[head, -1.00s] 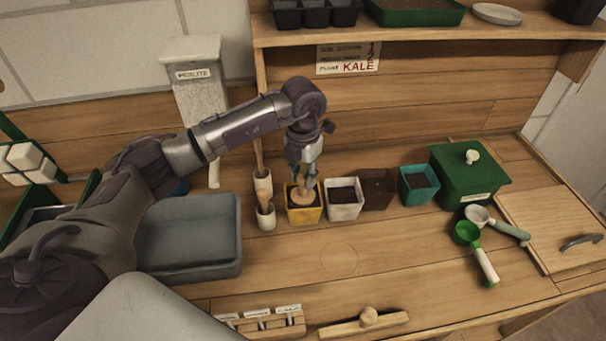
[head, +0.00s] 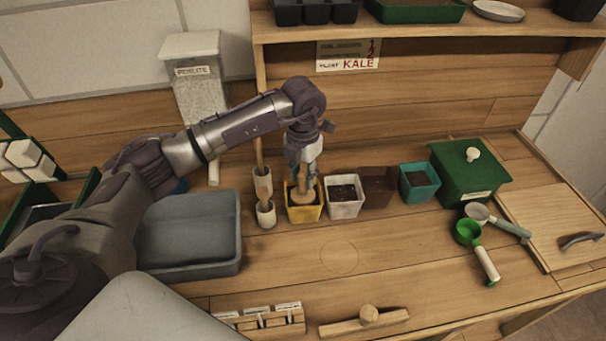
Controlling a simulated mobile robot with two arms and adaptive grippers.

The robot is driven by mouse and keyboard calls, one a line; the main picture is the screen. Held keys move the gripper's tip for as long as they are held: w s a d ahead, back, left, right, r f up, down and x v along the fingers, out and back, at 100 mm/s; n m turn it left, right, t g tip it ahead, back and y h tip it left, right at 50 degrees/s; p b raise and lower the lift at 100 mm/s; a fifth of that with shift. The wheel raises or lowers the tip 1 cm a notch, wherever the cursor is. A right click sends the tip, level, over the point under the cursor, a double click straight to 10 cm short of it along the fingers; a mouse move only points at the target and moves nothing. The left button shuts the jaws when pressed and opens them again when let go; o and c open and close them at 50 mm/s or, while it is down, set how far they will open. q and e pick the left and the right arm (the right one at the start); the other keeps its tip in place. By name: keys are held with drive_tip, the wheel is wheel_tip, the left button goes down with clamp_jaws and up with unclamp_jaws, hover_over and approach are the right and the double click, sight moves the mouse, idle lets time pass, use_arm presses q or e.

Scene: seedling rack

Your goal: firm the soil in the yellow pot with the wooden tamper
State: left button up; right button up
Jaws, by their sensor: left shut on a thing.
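The yellow pot (head: 304,214) stands on the bench at the left end of a row of pots. My left gripper (head: 304,180) is directly above it, pointing down, shut on the wooden tamper (head: 303,197). The tamper's round wooden foot is inside the pot's rim, over the soil. I cannot tell how hard it presses. The soil in the pot is mostly hidden by the foot. My right gripper is not in view.
The white pot (head: 344,209), brown pot (head: 377,191) and teal pot (head: 419,193) stand to the right.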

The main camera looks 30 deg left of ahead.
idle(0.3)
use_arm(q)
drive_tip(key=shift+r+p, duration=0.65)
drive_tip(key=shift+r, duration=0.3)
drive_tip(key=shift+r+p, duration=2.15)
drive_tip(key=shift+r, duration=1.6)
